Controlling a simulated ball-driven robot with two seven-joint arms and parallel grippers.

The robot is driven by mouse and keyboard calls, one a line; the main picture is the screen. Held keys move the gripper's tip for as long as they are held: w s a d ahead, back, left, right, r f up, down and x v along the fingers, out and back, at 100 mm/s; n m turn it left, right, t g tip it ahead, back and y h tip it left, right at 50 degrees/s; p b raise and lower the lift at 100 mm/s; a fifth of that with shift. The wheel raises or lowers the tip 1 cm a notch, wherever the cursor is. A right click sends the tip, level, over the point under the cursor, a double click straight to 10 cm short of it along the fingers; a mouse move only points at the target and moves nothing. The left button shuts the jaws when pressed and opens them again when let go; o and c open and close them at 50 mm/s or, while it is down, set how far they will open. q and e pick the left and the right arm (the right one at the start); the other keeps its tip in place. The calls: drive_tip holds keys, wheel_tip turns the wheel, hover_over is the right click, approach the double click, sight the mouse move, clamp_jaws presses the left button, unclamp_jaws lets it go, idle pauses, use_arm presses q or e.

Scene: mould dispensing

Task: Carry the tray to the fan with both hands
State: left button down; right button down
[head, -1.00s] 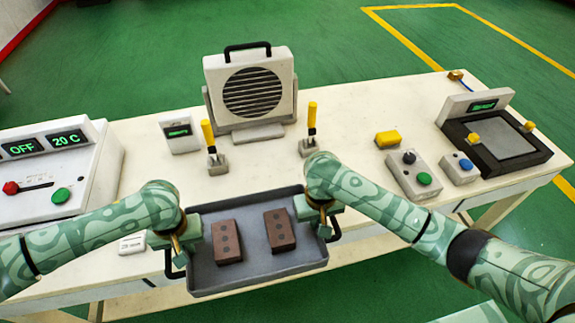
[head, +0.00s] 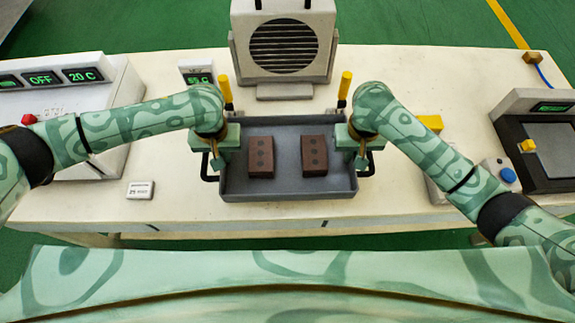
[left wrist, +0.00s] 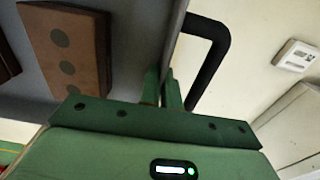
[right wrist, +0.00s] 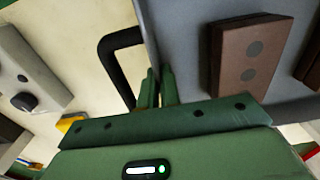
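The grey tray (head: 287,178) holds two brown moulds with dark dots, a left one (head: 261,157) and a right one (head: 315,156). It is in front of the fan (head: 284,47), a pale box with a round dark grille. My left gripper (head: 217,158) is shut on the tray's left wall beside a black handle (left wrist: 210,65). My right gripper (head: 361,157) is shut on the right wall beside the other handle (right wrist: 112,60). The tray looks level. I cannot tell whether it touches the table.
Yellow-handled clamps (head: 226,92) and (head: 344,88) stand behind the tray's back corners, before the fan. A small display (head: 197,74) stands left of the fan. The control box (head: 70,105) is at left, a black-framed device (head: 545,140) at right. A small white timer-like block (head: 140,190) lies front left.

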sight(228, 166)
use_arm(q)
drive_tip(key=shift+f, duration=0.1)
use_arm(e)
drive_tip(key=shift+f, duration=0.1)
